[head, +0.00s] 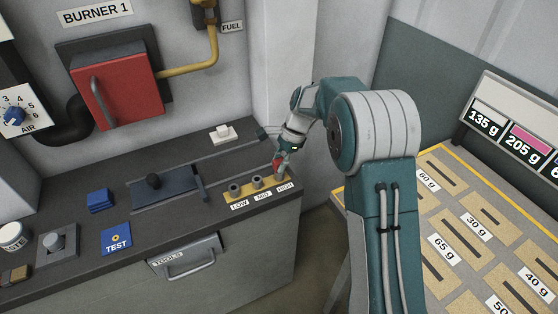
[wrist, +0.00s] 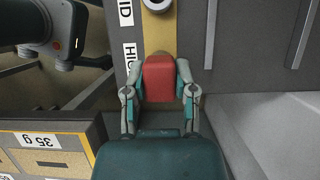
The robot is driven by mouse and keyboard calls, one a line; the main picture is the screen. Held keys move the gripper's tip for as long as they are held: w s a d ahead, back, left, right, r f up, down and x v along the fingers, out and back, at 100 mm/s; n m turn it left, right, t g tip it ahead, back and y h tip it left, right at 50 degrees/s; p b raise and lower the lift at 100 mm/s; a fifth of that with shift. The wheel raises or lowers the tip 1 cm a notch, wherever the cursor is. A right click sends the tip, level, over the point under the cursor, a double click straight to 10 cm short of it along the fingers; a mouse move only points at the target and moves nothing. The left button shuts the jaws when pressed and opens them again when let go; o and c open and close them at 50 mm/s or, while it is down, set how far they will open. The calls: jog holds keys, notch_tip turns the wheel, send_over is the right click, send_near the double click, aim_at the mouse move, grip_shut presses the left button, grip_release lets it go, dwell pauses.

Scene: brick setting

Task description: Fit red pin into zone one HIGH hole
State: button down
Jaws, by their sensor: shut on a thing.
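My gripper (wrist: 160,92) is shut on the red pin (wrist: 159,76), with one finger on each side of its red block-shaped top. In the head view my gripper (head: 284,160) and the red pin (head: 277,165) are at the right end of the yellow strip (head: 246,195), over the HIGH label (head: 286,187). The HIGH hole is covered by the pin and gripper. The pin's lower end is hidden, so I cannot tell whether it is in the hole. The MID socket (head: 257,182) and LOW socket (head: 234,189) stand to the left, both empty.
The strip lies near the bench's front right corner. A slotted weight board (head: 455,225) stands at right.

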aim_at(279, 160)
jog(key=shift+f, duration=0.1)
jog(key=shift+c, duration=1.7)
grip_release()
jog(key=o, duration=0.3)
jog(key=shift+o, duration=0.2)
jog(key=shift+r, duration=2.95)
